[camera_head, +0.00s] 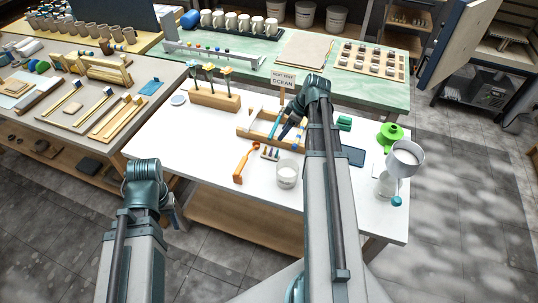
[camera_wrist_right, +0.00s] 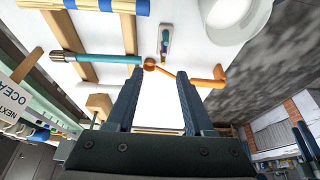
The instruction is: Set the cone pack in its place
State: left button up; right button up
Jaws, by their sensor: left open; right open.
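The cone pack (camera_head: 270,153), a small pale base with several coloured cones, stands on the white table in front of the wooden rack. It also shows at the top middle of the right wrist view (camera_wrist_right: 164,42), with purple among its colours. My right gripper (camera_head: 290,126) is over the wooden rack, behind and right of the pack. In the right wrist view its two dark fingers (camera_wrist_right: 160,88) are apart with nothing between them. My left gripper (camera_head: 172,212) hangs low at the table's left front edge, mostly hidden behind its wrist.
The left front tabletop is clear.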

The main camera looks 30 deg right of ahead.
jog(key=b, duration=0.7)
send_near(270, 155)
jog(key=shift+w+f, duration=1.1)
jog(key=shift+w, duration=0.05)
jog(key=b+x, duration=0.4)
jog(key=x, duration=0.1)
jog(key=shift+s+a+f+b, duration=0.1)
jog(key=shift+a+f+b, duration=0.1)
jog(key=shift+a+b, duration=0.15)
jog(key=shift+r, duration=0.15)
grip_shut()
